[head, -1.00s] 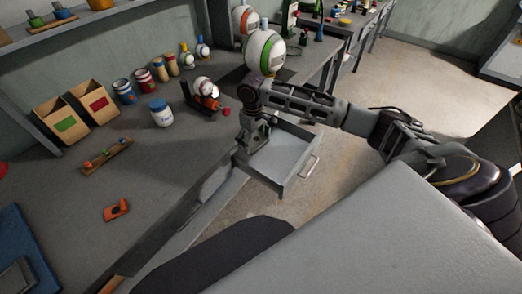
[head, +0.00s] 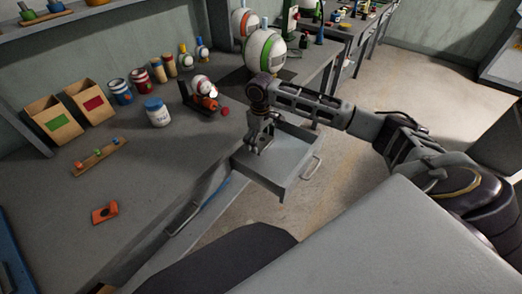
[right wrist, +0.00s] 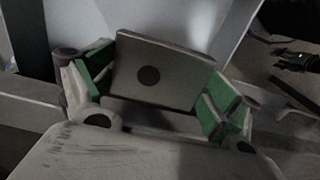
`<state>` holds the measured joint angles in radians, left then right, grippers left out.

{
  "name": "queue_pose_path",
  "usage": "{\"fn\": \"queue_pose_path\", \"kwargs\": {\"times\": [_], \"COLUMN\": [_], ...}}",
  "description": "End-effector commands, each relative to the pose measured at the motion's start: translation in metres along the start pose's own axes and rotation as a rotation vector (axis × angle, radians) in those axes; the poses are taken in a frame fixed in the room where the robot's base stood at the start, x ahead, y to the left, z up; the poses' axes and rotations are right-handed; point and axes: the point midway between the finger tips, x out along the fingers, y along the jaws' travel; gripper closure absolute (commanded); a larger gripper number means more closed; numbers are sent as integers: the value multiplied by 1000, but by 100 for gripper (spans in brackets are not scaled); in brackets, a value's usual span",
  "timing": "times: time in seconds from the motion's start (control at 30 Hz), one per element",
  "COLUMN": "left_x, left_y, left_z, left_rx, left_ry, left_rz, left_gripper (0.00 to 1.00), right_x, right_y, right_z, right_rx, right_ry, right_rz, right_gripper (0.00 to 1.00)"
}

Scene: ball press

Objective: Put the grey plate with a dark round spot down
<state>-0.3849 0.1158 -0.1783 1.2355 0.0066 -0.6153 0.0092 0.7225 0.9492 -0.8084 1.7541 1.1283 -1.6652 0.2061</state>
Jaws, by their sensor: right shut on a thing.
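The grey plate with a dark round spot (right wrist: 160,82) shows in the right wrist view, between the green-padded fingers of my right gripper (right wrist: 158,100). The gripper is shut on it, one finger at each side edge. In the head view my right gripper (head: 261,143) points down at the left part of an open grey drawer (head: 290,181). The plate is too small to make out there. I cannot tell whether it touches the drawer floor. My left gripper is not in view.
The workbench (head: 150,200) lies to the left of the drawer. It carries an orange block (head: 105,212), a white jar with a blue lid (head: 157,112), cardboard boxes (head: 88,104) and an orange-and-white device (head: 204,95). A large white-green ball (head: 266,50) stands behind my right arm.

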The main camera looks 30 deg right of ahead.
Motion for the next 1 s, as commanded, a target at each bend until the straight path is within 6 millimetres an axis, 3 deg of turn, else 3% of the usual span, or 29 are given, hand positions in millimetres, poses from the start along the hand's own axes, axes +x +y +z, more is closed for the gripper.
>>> {"fn": "queue_pose_path", "kwargs": {"times": [0.37,0.8,1.0], "left_x": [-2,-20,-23], "left_y": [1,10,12], "left_z": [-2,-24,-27], "left_rx": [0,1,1], "left_ry": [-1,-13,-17], "left_rz": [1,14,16], "left_gripper": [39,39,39], "right_x": [5,56,62], "right_y": [0,0,0], "right_z": [0,0,0], "right_rx": [1,2,1], "right_ry": [1,0,2], "right_rz": [0,1,0], "right_gripper": [47,47,47]}}
